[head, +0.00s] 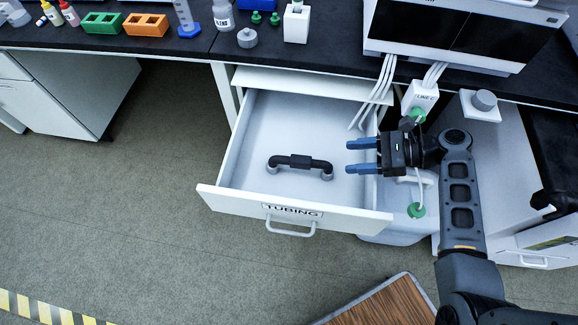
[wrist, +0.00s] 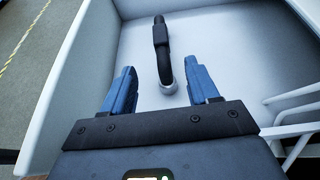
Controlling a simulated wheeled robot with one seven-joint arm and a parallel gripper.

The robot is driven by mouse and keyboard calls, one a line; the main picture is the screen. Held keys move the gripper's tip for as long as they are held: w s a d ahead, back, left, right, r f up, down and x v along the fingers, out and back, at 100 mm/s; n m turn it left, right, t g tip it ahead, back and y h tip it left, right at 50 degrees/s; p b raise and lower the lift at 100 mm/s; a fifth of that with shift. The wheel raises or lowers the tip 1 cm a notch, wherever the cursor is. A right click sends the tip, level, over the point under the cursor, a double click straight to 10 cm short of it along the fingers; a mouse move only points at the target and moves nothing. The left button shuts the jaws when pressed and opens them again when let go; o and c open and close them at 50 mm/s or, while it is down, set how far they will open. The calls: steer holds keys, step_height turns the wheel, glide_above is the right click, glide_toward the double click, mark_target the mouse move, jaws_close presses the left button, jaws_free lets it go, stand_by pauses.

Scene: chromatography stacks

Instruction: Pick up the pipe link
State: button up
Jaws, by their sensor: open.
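The pipe link (head: 300,162) is a dark curved tube with a black block at its middle and grey ends. It lies on the floor of the open white drawer (head: 215,201) labelled TUBING. In the wrist view the pipe link (wrist: 162,45) runs away from me, its near grey end between and beyond the fingertips. My gripper (head: 349,157) has blue fingers, spread apart and empty. It is over the right part of the drawer, to the right of the pipe link, pointing left. The fingers also show in the wrist view (wrist: 164,84).
White tubes (head: 378,92) hang at the drawer's back right corner. A white box labelled LINE C (head: 420,97) with green fittings stands right of the drawer. The black bench (head: 195,48) with bottles and racks runs behind. A wooden-topped surface (head: 385,305) is at the front.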

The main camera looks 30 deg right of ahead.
mark_target(309, 160)
steer(key=b+x, duration=0.1)
steer(key=x, duration=1.1)
steer(key=shift+w, duration=0.2)
steer(key=shift+c, duration=0.3)
jaws_close()
